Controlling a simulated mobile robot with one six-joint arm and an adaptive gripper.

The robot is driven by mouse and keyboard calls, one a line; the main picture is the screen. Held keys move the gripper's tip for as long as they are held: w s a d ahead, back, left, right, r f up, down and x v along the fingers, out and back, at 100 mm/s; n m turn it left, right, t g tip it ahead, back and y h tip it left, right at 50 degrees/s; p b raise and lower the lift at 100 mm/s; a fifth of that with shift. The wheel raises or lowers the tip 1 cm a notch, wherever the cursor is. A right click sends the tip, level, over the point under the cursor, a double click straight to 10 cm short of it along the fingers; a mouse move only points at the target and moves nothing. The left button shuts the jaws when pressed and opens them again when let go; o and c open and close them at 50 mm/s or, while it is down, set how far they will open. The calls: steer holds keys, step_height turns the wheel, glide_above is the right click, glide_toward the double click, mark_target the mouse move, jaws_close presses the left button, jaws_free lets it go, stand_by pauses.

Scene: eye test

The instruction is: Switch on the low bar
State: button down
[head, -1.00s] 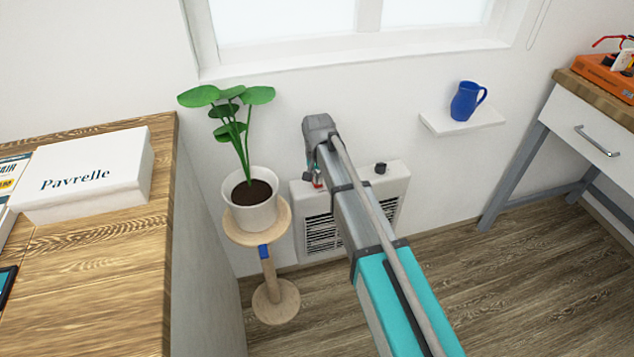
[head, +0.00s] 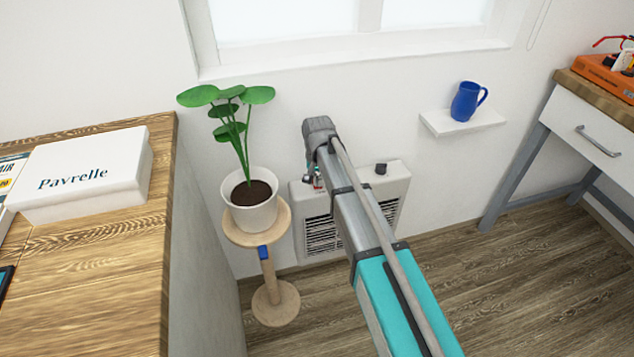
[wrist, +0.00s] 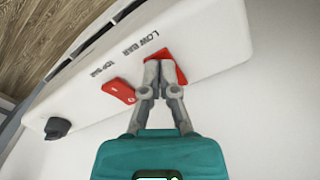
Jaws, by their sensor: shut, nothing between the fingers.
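The white wall heater (head: 395,184) stands against the wall under the window. In the wrist view its top panel (wrist: 215,47) carries two red switches. The low bar switch (wrist: 180,77) is beside the printed words LOW BAR (wrist: 143,42) and is partly hidden by my fingertips. The top bar switch (wrist: 118,91) is to its left, beside its own label, with a small white mark. My gripper (wrist: 164,62) is shut and empty, its tips over or against the low bar switch; I cannot tell if they touch, or which way this switch is tipped. In the head view my arm hides part of the heater.
A black knob (wrist: 57,128) is on the heater panel; it also shows in the head view (head: 380,169). A potted plant (head: 250,205) on a round wooden stand (head: 276,302) is close left of the heater. A blue mug (head: 466,102) sits on a small shelf (head: 450,124) to the right.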

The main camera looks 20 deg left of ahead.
steer(key=shift+r+p, duration=3.35)
steer(key=shift+r, duration=0.1)
steer(key=s+d, duration=0.4)
steer(key=d, duration=0.9)
steer(key=s+d, duration=0.5)
steer(key=d, duration=0.9)
steer(key=s+d, duration=0.4)
steer(key=d, duration=0.9)
step_height(320, 180, up, 22)
steer(key=p, duration=2.1)
steer(key=shift+d+f+m+p, duration=0.15)
steer(key=shift+m+p, duration=0.2)
steer(key=shift+m, duration=0.05)
